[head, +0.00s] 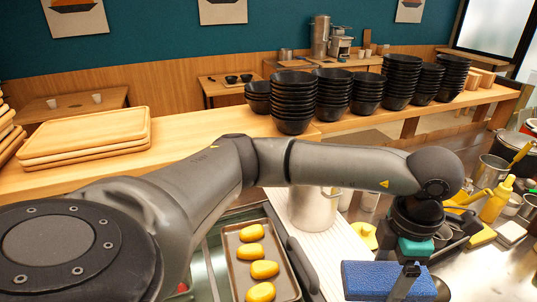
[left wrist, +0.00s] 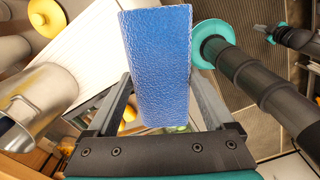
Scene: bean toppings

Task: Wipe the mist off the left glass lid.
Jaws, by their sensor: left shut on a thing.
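My left gripper (head: 408,280) is shut on a blue sponge (head: 372,281) at the lower right of the head view, above the metal counter. In the left wrist view the sponge (left wrist: 158,65) stands between the two fingers of my left gripper (left wrist: 160,100). A round dark-rimmed lid or pot top (head: 514,143) shows at the right edge of the head view; I cannot tell whether it is glass or misted. I cannot make out the left glass lid clearly in either view. My right gripper cannot be made out.
A steel pot (head: 313,208) stands behind my left arm. A tray of yellow pieces (head: 230,240) lies at lower middle. Black bowl stacks (head: 293,103) and wooden trays (head: 88,138) stand on the wooden counter. A yellow bottle (head: 496,201) and pans crowd the right side.

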